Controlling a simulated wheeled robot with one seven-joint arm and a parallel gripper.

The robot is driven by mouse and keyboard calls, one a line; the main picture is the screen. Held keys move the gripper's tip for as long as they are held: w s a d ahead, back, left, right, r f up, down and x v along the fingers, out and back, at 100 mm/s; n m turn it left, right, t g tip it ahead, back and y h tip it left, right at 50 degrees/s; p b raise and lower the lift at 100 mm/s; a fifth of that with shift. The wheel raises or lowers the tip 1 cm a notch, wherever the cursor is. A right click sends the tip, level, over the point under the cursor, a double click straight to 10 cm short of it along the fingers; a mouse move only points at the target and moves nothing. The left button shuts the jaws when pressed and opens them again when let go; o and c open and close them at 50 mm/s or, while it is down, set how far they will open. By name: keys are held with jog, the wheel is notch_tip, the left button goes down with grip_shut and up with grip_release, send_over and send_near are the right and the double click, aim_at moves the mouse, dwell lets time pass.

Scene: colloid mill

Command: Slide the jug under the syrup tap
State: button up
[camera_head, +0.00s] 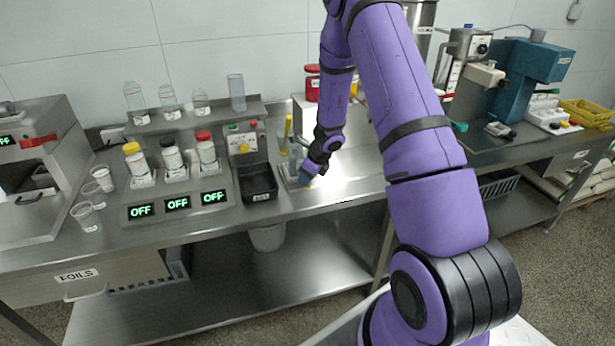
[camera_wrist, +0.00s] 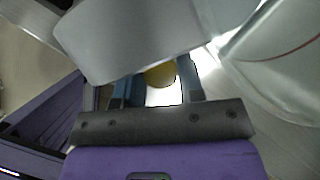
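My gripper (camera_head: 305,179) is low over the metal counter, beside the black tray. In the wrist view its two blue fingers (camera_wrist: 157,90) stand apart, with bright counter and part of a yellow round thing (camera_wrist: 160,75) between them. I cannot tell whether they touch it. A clear vessel with a red line (camera_wrist: 285,60), possibly the jug, fills the upper right of the wrist view, outside the fingers. In the head view I cannot clearly make out the jug beside my gripper. I cannot identify the syrup tap for certain; my arm hides part of the counter's back.
A grey metal shape (camera_wrist: 130,35) looms close above the fingers. A black tray (camera_head: 259,183) is left of my gripper, near capped bottles (camera_head: 170,156) and OFF displays (camera_head: 177,203). A red-lidded container (camera_head: 312,84) stands behind. A teal machine (camera_head: 535,60) is right.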

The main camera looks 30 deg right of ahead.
jog(key=s+d, duration=0.3)
jog(key=d, duration=0.9)
jog(key=s+d, duration=0.4)
jog(key=d, duration=0.9)
jog(key=s+d, duration=0.3)
jog(key=d, duration=0.9)
jog(key=shift+s+d, duration=0.25)
jog(key=shift+s, duration=0.15)
grip_shut()
jog(key=o, duration=1.1)
grip_release()
jog(key=v, duration=1)
jog(key=shift+s+r, duration=0.2)
jog(key=shift+r, duration=0.1)
